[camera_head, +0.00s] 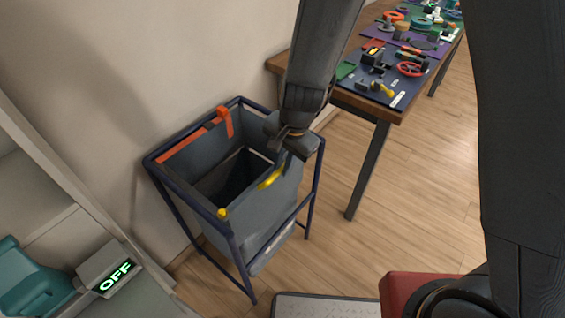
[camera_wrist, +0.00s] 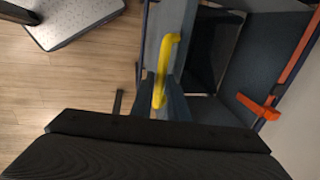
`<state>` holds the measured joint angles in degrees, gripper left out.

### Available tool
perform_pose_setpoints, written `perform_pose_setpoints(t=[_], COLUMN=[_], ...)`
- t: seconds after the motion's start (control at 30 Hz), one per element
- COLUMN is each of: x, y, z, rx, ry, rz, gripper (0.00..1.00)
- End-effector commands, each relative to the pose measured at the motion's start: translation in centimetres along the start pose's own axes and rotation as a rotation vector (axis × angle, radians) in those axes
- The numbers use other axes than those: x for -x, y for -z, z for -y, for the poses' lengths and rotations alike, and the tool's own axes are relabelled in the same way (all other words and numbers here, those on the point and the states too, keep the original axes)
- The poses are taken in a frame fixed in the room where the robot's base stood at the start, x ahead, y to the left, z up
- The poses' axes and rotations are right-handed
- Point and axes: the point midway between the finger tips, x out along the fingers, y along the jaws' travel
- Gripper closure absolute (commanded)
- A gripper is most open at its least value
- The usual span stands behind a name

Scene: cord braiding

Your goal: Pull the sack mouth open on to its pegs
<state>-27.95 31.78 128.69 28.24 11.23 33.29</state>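The grey-blue sack (camera_head: 265,212) hangs in a dark blue frame (camera_head: 315,170) with its mouth facing up, and the dark inside shows. A curved yellow strip (camera_head: 270,179) lies along the near right side of the mouth. It also shows in the wrist view (camera_wrist: 166,60). My gripper (camera_head: 288,146) is at the far end of this strip. In the wrist view its two fingers (camera_wrist: 161,88) stand on either side of the strip's lower end; whether they press on it is unclear. A small yellow peg (camera_head: 222,213) sits at the near corner.
An orange bar (camera_head: 182,146) and orange tab (camera_head: 224,121) are at the mouth's back side, near the wall. A table (camera_head: 390,105) with several colourful parts stands at the right. A shelf (camera_head: 50,180) and an "OFF" sign (camera_head: 116,275) are at the left.

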Motion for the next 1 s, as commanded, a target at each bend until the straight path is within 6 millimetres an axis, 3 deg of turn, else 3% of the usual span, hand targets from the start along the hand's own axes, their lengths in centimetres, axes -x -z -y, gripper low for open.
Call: perform_pose_setpoints(t=[0.1,0.47,0.8,1.0], x=[0.0,0.6,5.7,7.5], y=[-0.1,0.0,0.0,0.0], z=[-0.3,-0.1,-0.1,-0.2], rx=[-0.001,-0.001,-0.001,-0.002], ry=[-0.005,-0.001,0.000,-0.002], rz=[0.004,0.001,0.000,0.002], gripper=[0.69,0.69,0.69,0.69])
